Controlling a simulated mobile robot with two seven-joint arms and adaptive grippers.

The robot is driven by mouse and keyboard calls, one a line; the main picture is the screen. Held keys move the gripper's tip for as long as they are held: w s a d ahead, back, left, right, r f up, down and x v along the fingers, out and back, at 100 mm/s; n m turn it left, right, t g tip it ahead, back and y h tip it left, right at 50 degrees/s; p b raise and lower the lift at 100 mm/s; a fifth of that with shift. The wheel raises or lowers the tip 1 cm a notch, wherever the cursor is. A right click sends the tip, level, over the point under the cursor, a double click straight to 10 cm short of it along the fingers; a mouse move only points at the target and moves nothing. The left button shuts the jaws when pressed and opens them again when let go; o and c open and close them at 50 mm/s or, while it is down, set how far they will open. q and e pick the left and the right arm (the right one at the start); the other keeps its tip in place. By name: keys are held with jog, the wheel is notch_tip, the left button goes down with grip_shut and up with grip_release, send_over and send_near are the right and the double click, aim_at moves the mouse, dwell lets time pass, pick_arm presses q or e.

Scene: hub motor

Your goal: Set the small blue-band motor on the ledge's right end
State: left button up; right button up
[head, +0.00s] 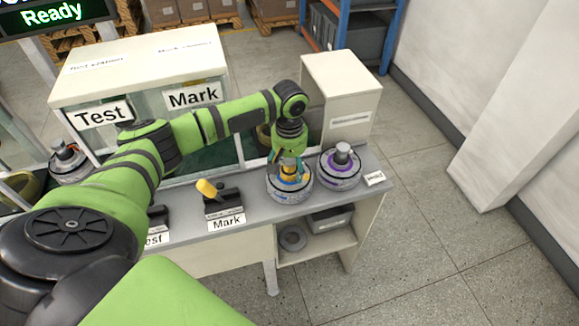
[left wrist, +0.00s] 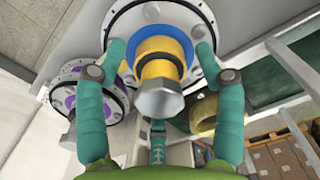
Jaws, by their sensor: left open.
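A grey disc-shaped motor with a blue band and yellow collar (head: 289,186) sits upright on the grey ledge (head: 262,208), near its right end. My left gripper (head: 288,160) is right above it. In the left wrist view, the same motor (left wrist: 151,20) shows its blue ring, yellow collar and grey shaft between the two teal fingers of my left gripper (left wrist: 160,50). The fingers are spread on either side of the shaft, apart from it; whether their tips touch the disc I cannot tell. My right gripper is not in view.
A purple-band motor (head: 340,168) stands close to the right, also in the left wrist view (left wrist: 72,97). A small card (head: 374,178) lies beyond it. A beige box (head: 342,98) rises behind.

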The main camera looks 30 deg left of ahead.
pick_arm(q)
notch_tip(320, 180, up, 12)
jog(key=shift+f+b, duration=0.15)
jog(key=shift+b, duration=0.35)
jog(key=shift+f, duration=0.1)
